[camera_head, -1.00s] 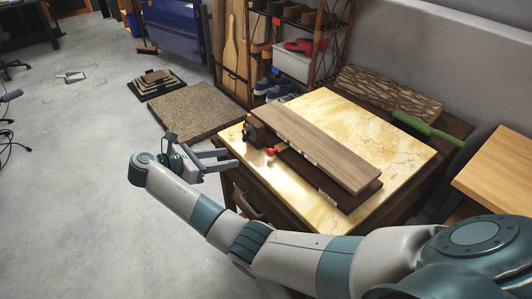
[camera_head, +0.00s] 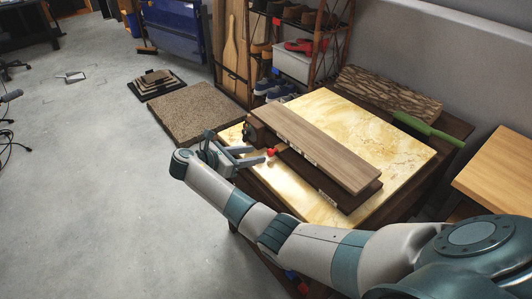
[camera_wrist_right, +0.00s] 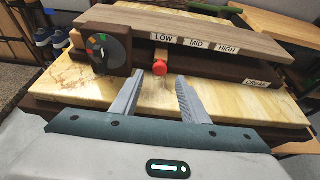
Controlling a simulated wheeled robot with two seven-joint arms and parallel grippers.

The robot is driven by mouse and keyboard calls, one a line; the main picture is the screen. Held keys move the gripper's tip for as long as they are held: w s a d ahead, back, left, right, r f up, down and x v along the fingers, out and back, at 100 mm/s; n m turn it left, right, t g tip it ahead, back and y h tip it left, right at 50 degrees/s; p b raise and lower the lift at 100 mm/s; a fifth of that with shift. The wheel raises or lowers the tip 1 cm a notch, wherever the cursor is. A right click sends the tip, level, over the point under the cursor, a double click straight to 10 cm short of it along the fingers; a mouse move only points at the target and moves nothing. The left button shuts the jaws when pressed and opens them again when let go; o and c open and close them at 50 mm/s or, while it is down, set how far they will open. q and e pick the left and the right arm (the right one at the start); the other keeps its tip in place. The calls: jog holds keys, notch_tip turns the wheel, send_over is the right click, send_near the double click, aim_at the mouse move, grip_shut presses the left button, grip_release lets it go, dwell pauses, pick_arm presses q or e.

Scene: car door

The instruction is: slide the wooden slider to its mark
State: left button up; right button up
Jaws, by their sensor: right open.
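The slider, a small wooden piece with a red knob (camera_wrist_right: 160,68), sits in the dark slot under a wooden top board (camera_wrist_right: 190,30), just right of a dial (camera_wrist_right: 104,49) and near the LOW label. The red knob also shows in the head view (camera_head: 271,152). Labels LOW, MID and HIGH (camera_wrist_right: 228,49) run along the board's front edge. Another label (camera_wrist_right: 258,83) is lower right. My right gripper (camera_head: 258,155) is open in front of the knob, its fingers on either side of the knob's line in the right wrist view and apparently short of it. My left gripper is not in view.
The device stands on a yellow marbled tabletop (camera_head: 395,150). A green-handled tool (camera_head: 428,129) and a bark-patterned board (camera_head: 390,92) lie behind. A rack with bins (camera_head: 295,62) stands at the back. The floor at left is mostly clear.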

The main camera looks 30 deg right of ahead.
aim_at(269, 153)
jog(key=x, duration=0.6)
jog(key=shift+d+f, duration=0.2)
jog(key=shift+d, duration=0.1)
grip_shut()
